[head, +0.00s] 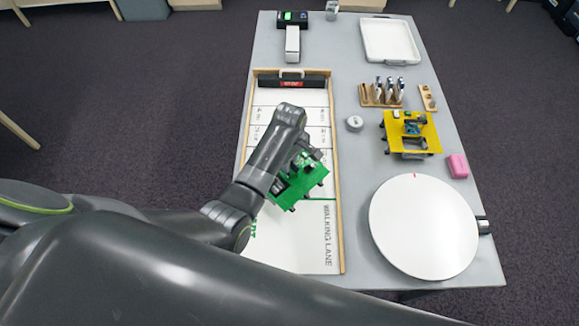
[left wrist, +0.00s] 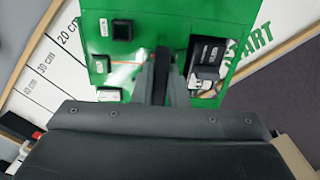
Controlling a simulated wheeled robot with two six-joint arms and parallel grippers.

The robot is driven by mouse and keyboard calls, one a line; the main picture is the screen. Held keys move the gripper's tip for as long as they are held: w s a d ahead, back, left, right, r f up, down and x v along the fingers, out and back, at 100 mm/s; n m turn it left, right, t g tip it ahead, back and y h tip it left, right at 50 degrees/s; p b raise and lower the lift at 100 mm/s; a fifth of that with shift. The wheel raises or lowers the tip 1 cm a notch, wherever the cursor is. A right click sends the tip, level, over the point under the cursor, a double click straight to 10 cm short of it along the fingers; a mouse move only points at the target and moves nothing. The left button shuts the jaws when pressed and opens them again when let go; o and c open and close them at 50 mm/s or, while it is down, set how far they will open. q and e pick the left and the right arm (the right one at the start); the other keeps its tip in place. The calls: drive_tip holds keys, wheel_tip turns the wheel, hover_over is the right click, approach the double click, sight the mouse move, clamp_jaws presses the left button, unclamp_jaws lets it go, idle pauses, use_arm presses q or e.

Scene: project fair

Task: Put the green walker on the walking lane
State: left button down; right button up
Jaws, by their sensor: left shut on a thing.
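The green walker (head: 300,184) is a flat green plate with dark parts on it. My left gripper (head: 301,162) is shut on the walker's upper middle part. In the left wrist view the walker (left wrist: 138,20) fills the top middle, with my left gripper (left wrist: 165,75) closed at its centre. The walking lane (head: 298,245) is a white board with wooden rails, distance marks and the words WALKING LANE. The walker is over the lane near the START lettering. I cannot tell whether its feet touch the board. My left arm hides part of the lane. My right gripper is not in view.
A yellow walker (head: 425,138), a pink block (head: 458,166) and a large white disc (head: 424,228) stand right of the lane. A tool rack (head: 378,98) and a white tray (head: 390,42) lie farther back. A dark bar (head: 292,82) crosses the lane's far end.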

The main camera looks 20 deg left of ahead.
use_arm(q)
drive_tip(key=shift+f, duration=1.85)
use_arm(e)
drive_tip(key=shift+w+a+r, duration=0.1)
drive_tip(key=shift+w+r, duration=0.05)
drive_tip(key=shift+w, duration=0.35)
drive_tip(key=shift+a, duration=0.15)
use_arm(q)
drive_tip(key=c, duration=1.9)
unclamp_jaws()
drive_tip(key=shift+f, duration=0.2)
drive_tip(key=o, duration=0.4)
drive_tip(key=shift+o, duration=0.2)
